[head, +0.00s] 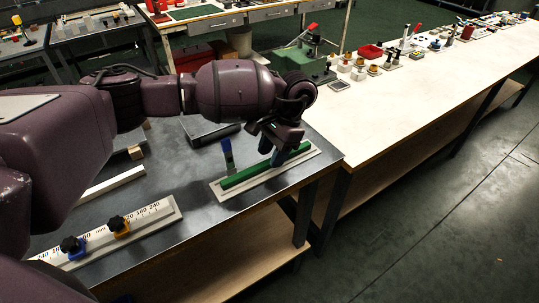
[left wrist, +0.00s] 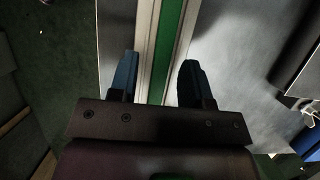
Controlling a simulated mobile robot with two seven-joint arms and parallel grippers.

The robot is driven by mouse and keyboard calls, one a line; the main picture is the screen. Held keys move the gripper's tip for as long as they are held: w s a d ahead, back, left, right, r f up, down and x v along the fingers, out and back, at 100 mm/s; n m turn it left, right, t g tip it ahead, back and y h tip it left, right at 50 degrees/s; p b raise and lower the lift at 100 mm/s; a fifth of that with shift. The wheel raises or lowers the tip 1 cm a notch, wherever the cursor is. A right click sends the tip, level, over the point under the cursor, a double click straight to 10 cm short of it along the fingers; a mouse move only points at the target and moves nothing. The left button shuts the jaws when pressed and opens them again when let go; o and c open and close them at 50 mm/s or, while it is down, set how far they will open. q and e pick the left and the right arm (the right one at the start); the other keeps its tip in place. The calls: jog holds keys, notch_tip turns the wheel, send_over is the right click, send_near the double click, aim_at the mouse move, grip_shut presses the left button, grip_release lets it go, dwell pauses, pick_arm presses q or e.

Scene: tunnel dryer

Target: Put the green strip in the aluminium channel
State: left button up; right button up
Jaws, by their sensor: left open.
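The green strip (head: 245,173) lies lengthwise along the pale aluminium channel (head: 222,196) near the right edge of the grey table. In the left wrist view the green strip (left wrist: 173,38) runs between the light rails of the channel (left wrist: 146,35). I cannot tell how deep it sits. My left gripper (head: 276,153) is over the right end of the strip, with its blue fingertips low. In the left wrist view its open fingers (left wrist: 158,78) stand on either side of the strip and channel, apart from the strip. My right gripper is not in view.
A small blue-and-green upright piece (head: 228,155) stands by the channel's left part. A ruler bar (head: 150,219) with blue and orange clamps lies at front left, near a white bar (head: 112,184). A pale workbench (head: 370,115) holds several small objects along its back.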

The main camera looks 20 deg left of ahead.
pick_arm(q)
jog(key=v, duration=1.1)
jog(key=shift+b, duration=0.3)
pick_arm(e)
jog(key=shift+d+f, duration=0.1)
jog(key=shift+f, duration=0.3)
pick_arm(q)
jog(key=shift+a, duration=0.1)
